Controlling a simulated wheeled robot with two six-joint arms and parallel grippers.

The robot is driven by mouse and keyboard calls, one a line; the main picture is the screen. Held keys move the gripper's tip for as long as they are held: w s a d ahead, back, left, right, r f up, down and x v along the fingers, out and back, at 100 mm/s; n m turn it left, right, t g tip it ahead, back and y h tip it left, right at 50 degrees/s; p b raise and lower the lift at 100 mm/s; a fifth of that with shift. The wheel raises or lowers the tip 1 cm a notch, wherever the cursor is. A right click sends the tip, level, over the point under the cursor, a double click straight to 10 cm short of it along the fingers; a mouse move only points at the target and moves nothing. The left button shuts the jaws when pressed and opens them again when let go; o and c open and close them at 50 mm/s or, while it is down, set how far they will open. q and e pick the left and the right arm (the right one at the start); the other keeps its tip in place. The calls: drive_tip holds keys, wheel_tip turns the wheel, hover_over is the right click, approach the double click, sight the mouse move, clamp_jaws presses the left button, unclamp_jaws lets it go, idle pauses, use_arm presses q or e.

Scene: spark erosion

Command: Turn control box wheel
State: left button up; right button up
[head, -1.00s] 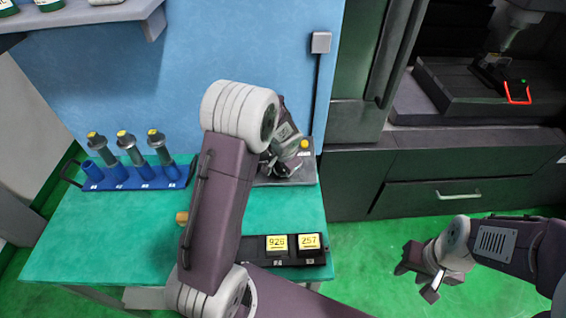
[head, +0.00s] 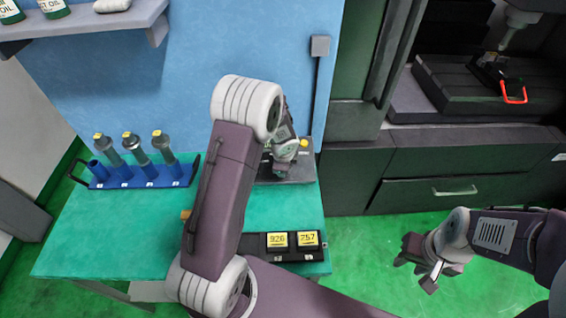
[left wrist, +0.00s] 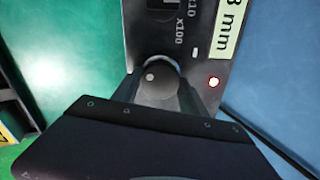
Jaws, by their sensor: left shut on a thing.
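My left gripper (left wrist: 160,92) is shut on the wheel, one finger at each side. Its dark body hides the wheel's lower part. In the head view my left arm partly hides the box and the wheel. My right gripper (head: 418,270) hangs open and empty over the green floor.
A blue rack (head: 140,178) with several yellow-topped tool holders stands at the table's back left. A black tray (head: 300,255) with yellow-labelled blocks lies at the front right. The machine with a red-handled part (head: 514,94) stands at right. A shelf (head: 85,22) hangs above.

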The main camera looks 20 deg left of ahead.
use_arm(q)
drive_tip(key=shift+m, duration=0.6)
drive_tip(key=o, duration=1.4)
drive_tip(key=shift+c, duration=0.2)
drive_tip(key=p+v, duration=0.3)
drive_tip(key=v, duration=0.6)
drive_tip(key=shift+p, duration=0.3)
